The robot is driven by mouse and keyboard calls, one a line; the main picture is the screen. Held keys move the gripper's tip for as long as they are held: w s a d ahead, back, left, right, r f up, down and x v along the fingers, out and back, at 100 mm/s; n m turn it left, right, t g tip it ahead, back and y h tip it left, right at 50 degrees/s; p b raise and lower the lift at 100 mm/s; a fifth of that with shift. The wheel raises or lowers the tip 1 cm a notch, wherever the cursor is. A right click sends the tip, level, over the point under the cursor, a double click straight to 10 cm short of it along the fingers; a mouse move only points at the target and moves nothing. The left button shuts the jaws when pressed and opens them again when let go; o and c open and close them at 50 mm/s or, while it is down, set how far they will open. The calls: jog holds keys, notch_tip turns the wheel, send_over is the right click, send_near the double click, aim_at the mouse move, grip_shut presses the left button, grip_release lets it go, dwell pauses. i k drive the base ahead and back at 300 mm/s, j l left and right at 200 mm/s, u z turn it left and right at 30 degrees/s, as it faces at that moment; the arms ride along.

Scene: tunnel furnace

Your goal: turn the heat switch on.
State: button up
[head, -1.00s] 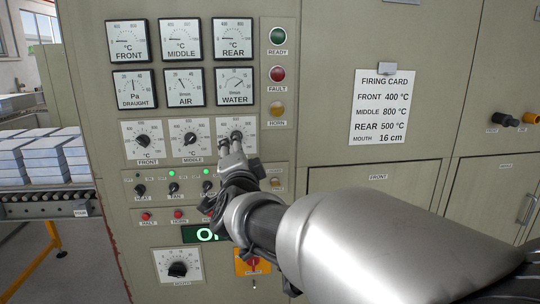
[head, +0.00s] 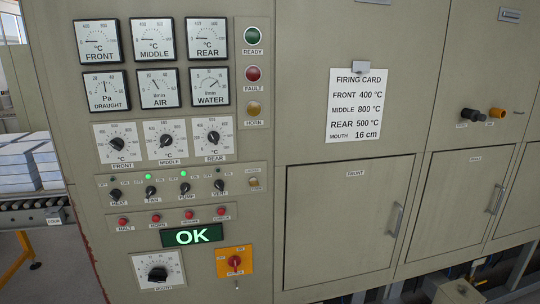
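The HEAT switch (head: 115,194) is a small black rotary knob at the left end of the switch row on the control panel, in the head view. The lamp above it (head: 112,181) is dark. Its pointer is too small to read with certainty. Beside it are the FAN switch (head: 150,191), PUMP switch (head: 185,188) and VENT switch (head: 220,185). The lamps above FAN and PUMP glow green. My gripper and arm are not in view, and nothing covers the switches.
Above the switches are the FRONT, MIDDLE and REAR dials (head: 166,144) and several gauges (head: 155,64). Below are red buttons (head: 155,218), a green OK display (head: 191,235), a lower dial (head: 157,273) and a red-yellow main switch (head: 234,262). A firing card (head: 354,105) hangs at right.

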aim_at(116, 194)
jog(key=u, duration=1.35)
